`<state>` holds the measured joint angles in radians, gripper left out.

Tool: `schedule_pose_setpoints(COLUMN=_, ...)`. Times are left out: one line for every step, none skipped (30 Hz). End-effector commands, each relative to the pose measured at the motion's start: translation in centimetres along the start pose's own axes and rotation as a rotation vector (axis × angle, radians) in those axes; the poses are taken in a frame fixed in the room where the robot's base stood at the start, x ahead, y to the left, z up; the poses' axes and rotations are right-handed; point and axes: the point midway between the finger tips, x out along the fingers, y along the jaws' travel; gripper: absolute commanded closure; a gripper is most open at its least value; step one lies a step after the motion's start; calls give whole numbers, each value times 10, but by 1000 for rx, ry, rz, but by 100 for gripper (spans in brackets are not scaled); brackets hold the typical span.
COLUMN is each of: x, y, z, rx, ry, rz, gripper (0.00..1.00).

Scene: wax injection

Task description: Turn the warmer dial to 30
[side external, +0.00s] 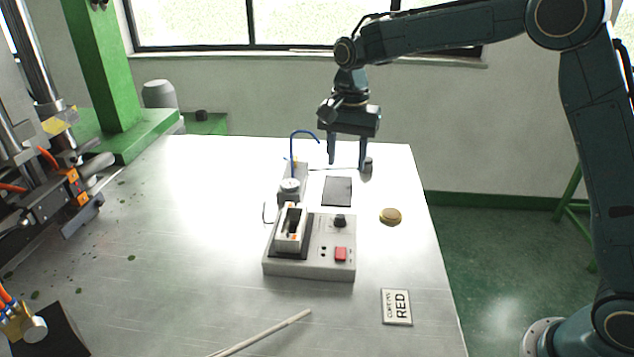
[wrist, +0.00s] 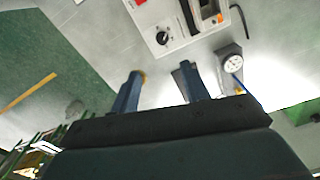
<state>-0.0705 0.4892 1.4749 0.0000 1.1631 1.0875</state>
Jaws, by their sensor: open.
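The warmer (side external: 310,268) is a grey box on the metal table, with a black dial (side external: 340,221) on its top panel and a red switch (side external: 340,254) in front of the dial. In the wrist view the dial (wrist: 162,37) shows near the top with a white mark ring around it; the numbers are too small to read. My gripper (side external: 347,168) is open and empty above the far end of the table, behind the warmer and apart from the dial. In the wrist view its two fingers (wrist: 160,80) point toward the warmer.
A round gauge unit (side external: 290,186) with a blue tube stands behind the warmer. A dark pad (side external: 337,191) and a brass disc (side external: 390,216) lie nearby. A machine (side external: 60,170) stands at left.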

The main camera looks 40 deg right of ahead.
Motion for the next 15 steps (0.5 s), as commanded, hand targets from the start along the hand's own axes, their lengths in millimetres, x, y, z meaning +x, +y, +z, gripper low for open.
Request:
schedule_pose_setpoints(x=5, y=-3, z=-1, rx=11, ry=-4, rz=7, gripper=54)
schedule_pose_setpoints(x=6, y=-5, z=-2, rx=18, ry=-5, rz=9, gripper=54)
schedule_pose_setpoints(x=8, y=-6, z=-2, rx=24, ry=-5, rz=11, gripper=54)
schedule_pose_setpoints(x=9, y=-7, z=-2, rx=27, ry=-6, rz=12, gripper=54)
schedule_pose_setpoints(x=9, y=-7, z=-2, rx=29, ry=-6, rz=13, gripper=54)
schedule_pose_setpoints(x=10, y=-8, z=-3, rx=31, ry=-7, rz=14, gripper=54)
schedule_pose_setpoints(x=10, y=-8, z=-3, rx=32, ry=-7, rz=14, gripper=54)
schedule_pose_setpoints(x=10, y=-8, z=-3, rx=32, ry=-7, rz=14, gripper=54)
schedule_pose_setpoints(x=10, y=-8, z=-3, rx=32, ry=-7, rz=14, gripper=54)
schedule_pose_setpoints(x=10, y=-8, z=-3, rx=32, ry=-7, rz=14, gripper=54)
schedule_pose_setpoints(x=10, y=-8, z=-3, rx=32, ry=-7, rz=14, gripper=54)
schedule_pose_setpoints(x=11, y=-8, z=-3, rx=32, ry=-7, rz=14, gripper=54)
schedule_pose_setpoints(x=12, y=-8, z=-3, rx=32, ry=-7, rz=14, gripper=54)
schedule_pose_setpoints(x=13, y=-8, z=-3, rx=31, ry=-7, rz=14, gripper=54)
schedule_pose_setpoints(x=15, y=-8, z=-3, rx=31, ry=-7, rz=14, gripper=54)
